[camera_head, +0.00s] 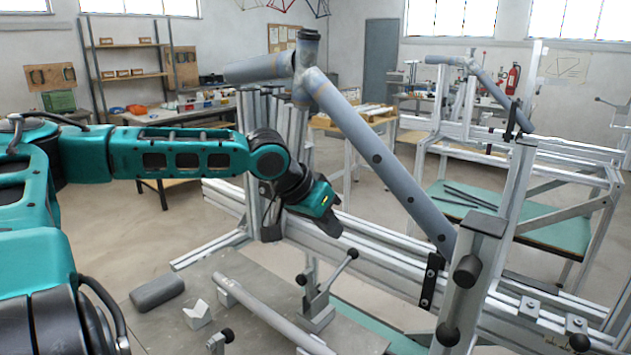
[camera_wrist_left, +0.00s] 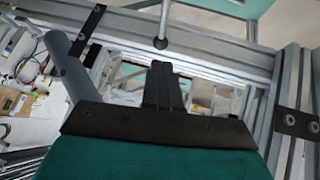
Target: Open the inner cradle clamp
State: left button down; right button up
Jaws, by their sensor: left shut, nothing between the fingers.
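A metal toggle clamp (camera_head: 318,301) stands on the grey plate in the head view, its lever slanting up to the right to a black ball knob (camera_head: 352,254). My left gripper (camera_head: 329,226) is above and to the left of that knob, pointing down, apart from it. In the left wrist view its dark fingers (camera_wrist_left: 162,84) are together with nothing between them. A lever with a ball knob (camera_wrist_left: 160,42) shows just beyond the fingertips, with a small gap. I cannot tell for certain which clamp is the inner one. My right gripper is out of view.
A blue-grey tube frame (camera_head: 375,150) slants down across the aluminium jig behind my gripper. Black knobs (camera_head: 467,271) stand on a post at right. A rod (camera_head: 265,312), a grey block (camera_head: 157,291) and a small V-block (camera_head: 197,314) lie on the plate (camera_head: 250,270).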

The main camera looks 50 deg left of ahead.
pick_arm(q)
notch_tip(320, 180, up, 8)
jog(key=s+a+b, duration=0.1)
jog(key=s+b, duration=0.1)
jog(key=b, duration=0.1)
jog(key=shift+f, duration=0.15)
jog(key=shift+s+a, duration=0.1)
dwell(0.3)
